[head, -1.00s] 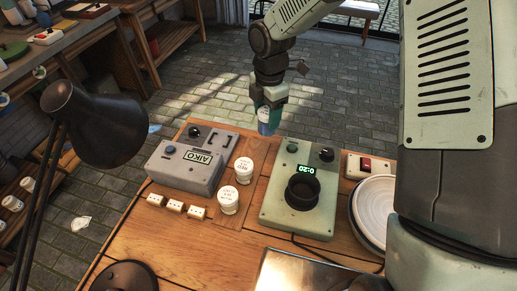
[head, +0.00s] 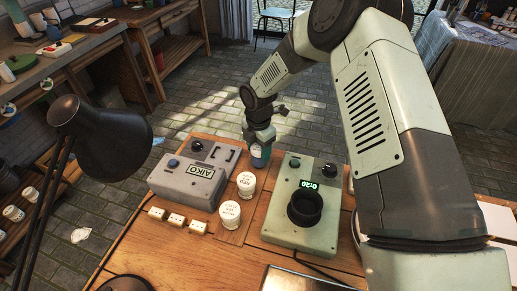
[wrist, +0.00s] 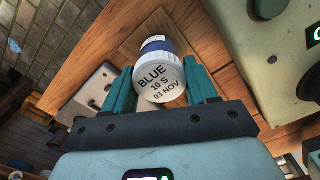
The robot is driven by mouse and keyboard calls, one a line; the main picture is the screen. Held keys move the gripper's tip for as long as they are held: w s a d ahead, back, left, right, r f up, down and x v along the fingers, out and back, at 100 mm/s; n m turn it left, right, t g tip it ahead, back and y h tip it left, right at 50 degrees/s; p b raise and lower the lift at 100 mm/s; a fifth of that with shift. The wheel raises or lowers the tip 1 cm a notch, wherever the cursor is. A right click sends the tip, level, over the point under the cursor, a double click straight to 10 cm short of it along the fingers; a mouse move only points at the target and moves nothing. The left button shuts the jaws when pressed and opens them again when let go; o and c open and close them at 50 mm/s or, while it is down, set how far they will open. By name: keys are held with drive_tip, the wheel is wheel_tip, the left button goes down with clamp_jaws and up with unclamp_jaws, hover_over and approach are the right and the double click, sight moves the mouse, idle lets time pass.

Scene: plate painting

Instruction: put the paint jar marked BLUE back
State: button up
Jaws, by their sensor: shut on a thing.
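In the head view the blue jar (head: 260,158) hangs below my gripper, roughly upright, behind the two other jars. I cannot tell whether its base touches the wood. A white-lidded jar marked RED (head: 246,181) stands in front of it. Another white-lidded jar (head: 230,211) stands nearer the camera.
A grey box labelled AIKO (head: 188,183) is left of the jars. A green device (head: 287,235) with a black cup and a 0:20 display is to the right. Small white blocks (head: 175,220) lie in front. A black lamp (head: 105,130) stands at left.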

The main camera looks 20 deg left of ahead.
sight(259, 148)
drive_tip(key=shift+f, duration=0.2)
drive_tip(key=o, duration=1.2)
wheel_tip(259, 148, up, 12)
drive_tip(key=shift+r, duration=0.2)
